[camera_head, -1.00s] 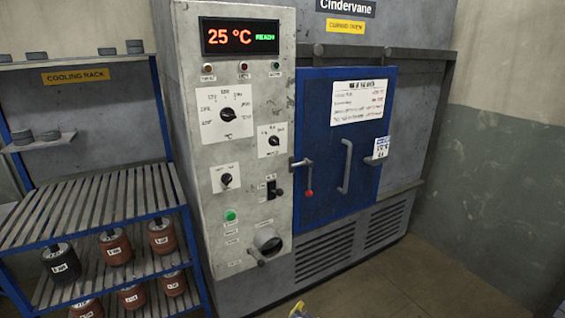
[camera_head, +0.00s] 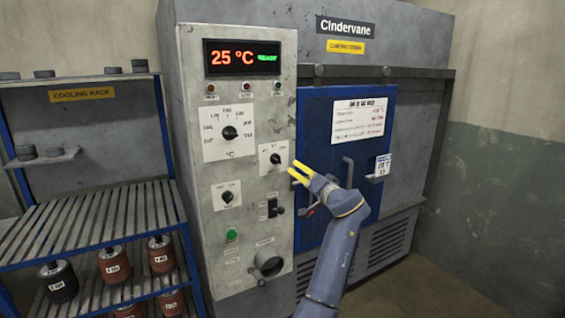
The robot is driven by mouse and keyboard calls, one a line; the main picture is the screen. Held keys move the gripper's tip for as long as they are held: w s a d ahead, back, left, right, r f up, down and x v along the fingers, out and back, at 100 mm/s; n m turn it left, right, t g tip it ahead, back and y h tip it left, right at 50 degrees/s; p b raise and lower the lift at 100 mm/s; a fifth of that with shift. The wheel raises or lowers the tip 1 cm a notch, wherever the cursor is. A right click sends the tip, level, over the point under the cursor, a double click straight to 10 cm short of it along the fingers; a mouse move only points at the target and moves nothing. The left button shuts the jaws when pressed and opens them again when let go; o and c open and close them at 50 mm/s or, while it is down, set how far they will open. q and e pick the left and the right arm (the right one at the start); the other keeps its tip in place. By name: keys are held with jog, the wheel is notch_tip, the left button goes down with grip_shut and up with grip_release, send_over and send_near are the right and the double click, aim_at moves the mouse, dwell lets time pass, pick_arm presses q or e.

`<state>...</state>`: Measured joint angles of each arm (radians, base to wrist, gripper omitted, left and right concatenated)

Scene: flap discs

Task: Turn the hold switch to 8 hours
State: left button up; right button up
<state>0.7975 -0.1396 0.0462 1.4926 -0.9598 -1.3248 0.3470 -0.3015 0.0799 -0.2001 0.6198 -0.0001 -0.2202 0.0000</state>
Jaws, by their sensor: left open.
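The oven's grey control panel (camera_head: 284,95) carries several black rotary knobs on white plates. A small knob (camera_head: 275,159) sits on the right plate, a large temperature knob (camera_head: 230,132) at upper left marked °C, and another small knob (camera_head: 228,197) lower left. The plate markings are too small to read, so I cannot tell for sure which is the hold switch. My left gripper (camera_head: 296,173), with yellow fingers, is open and empty. In the picture its tips are just right of and below the right plate's knob; contact is not clear. My right gripper is not in view.
The blue oven door (camera_head: 318,110) with its handle (camera_head: 347,172) is right of the panel, partly behind my arm. A black rocker switch (camera_head: 274,208), green button (camera_head: 232,235) and round port (camera_head: 269,264) sit lower. A cooling rack (camera_head: 95,225) stands left.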

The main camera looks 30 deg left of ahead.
aim_at(278, 161)
pick_arm(q)
jog(key=shift+g, duration=0.3)
jog(key=x, duration=1.7)
jog(key=shift+s+a+f, duration=0.1)
jog(key=shift+a, duration=0.25)
grip_shut()
